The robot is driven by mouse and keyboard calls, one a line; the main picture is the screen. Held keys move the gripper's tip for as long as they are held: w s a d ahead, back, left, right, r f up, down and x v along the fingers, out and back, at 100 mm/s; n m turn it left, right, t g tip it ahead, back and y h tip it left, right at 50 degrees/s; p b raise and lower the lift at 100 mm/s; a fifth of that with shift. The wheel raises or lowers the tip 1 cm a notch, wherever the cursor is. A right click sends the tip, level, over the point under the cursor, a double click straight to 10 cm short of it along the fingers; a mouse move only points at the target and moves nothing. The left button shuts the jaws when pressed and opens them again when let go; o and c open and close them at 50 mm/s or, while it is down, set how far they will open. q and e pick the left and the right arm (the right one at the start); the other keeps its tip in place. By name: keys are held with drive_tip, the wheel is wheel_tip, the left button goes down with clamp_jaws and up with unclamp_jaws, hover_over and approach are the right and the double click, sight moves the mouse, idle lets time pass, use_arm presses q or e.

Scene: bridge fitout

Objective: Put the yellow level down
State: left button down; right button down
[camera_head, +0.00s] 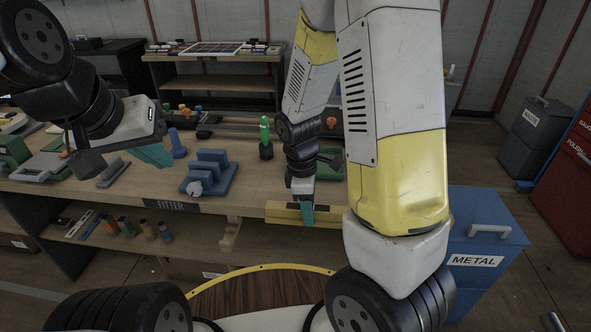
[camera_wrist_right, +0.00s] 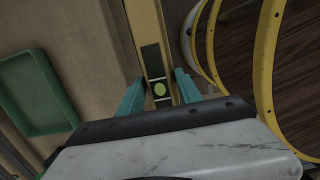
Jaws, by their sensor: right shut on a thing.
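The yellow level (camera_head: 281,212) is at the front edge of the workbench (camera_head: 245,197), lying roughly level along that edge. My right gripper (camera_head: 307,214) is shut on it from above. In the right wrist view the level (camera_wrist_right: 146,28) runs between the teal fingers of the right gripper (camera_wrist_right: 158,90), its green vial showing between them. I cannot tell whether the level touches the bench. My arm hides its right end in the head view. My left gripper (camera_head: 150,154) hangs over the left part of the bench; its finger gap is not clear.
A green tray (camera_wrist_right: 38,92) lies beside the level in the wrist view. A blue METAL bin (camera_head: 485,235) stands right of the bench.

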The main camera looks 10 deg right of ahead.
drive_tip(key=w+d, duration=0.1)
drive_tip(key=w, duration=0.4)
drive_tip(key=w+d+f, duration=0.1)
drive_tip(key=w, duration=0.4)
drive_tip(key=w+d, duration=0.1)
drive_tip(key=w, duration=0.4)
drive_tip(key=shift+w+d+f, duration=0.1)
drive_tip(key=shift+w+f, duration=0.05)
drive_tip(key=shift+f, duration=1.8)
drive_tip(key=shift+f, duration=0.15)
drive_tip(key=c, duration=0.8)
unclamp_jaws()
